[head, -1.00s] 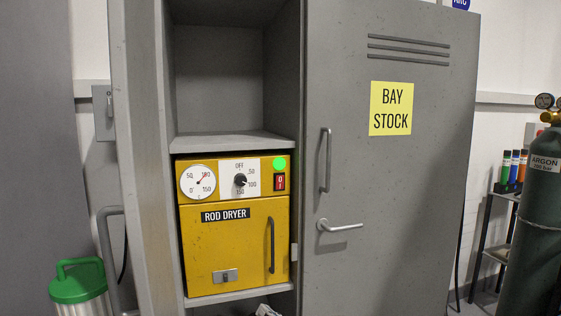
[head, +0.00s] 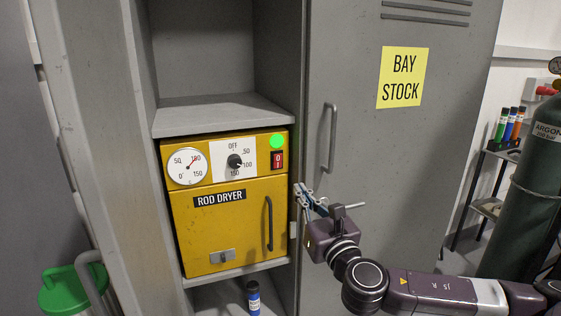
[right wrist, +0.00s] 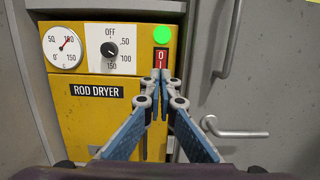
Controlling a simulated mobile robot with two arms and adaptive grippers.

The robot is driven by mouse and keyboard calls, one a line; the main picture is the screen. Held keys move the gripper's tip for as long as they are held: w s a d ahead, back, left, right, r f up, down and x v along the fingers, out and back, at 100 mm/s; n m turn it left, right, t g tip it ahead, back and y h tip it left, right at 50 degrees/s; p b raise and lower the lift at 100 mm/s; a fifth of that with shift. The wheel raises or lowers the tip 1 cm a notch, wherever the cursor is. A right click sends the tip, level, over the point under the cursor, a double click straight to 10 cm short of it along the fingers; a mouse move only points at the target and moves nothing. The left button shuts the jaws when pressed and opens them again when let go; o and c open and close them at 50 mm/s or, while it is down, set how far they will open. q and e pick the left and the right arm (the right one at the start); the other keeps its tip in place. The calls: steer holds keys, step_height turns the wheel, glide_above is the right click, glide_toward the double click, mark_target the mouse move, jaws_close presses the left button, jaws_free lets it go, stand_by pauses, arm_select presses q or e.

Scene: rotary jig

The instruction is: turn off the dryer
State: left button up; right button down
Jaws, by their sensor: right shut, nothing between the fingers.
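The yellow rod dryer (head: 190,225) sits in the open bay of a grey cabinet. Its red 0/I rocker switch (head: 277,160) is at the upper right of its front, below a lit green lamp (head: 277,141). The black knob (head: 235,161) points toward the lower right, near 100. The gauge (head: 187,166) needle stands near 100. My right gripper (head: 300,190) is shut and empty, right of and below the switch in the head view. In the right wrist view its tips (right wrist: 160,76) overlap the lower end of the switch (right wrist: 161,57); contact cannot be told. My left gripper is out of view.
The closed cabinet door (head: 400,150) with its handles is right of the dryer, behind my right arm. A blue-labelled tube (head: 253,298) stands on the shelf below. A green-lidded bin (head: 65,292) is at lower left, an argon cylinder (head: 530,190) at right.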

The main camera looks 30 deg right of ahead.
mark_target(278, 156)
steer(key=p+x, duration=0.5)
steer(key=x, duration=0.8)
steer(key=shift+a, duration=0.1)
steer(key=shift+w+f, duration=0.1)
steer(key=shift+w, duration=0.65)
steer(key=shift+w+d+r+p, duration=0.3)
steer(key=shift+r+p, duration=0.15)
steer(key=shift+p, duration=0.3)
steer(key=shift+s+r, duration=0.1)
steer(key=shift+s, duration=0.1)
steer(key=shift+w, duration=0.1)
steer(key=shift+f, duration=0.2)
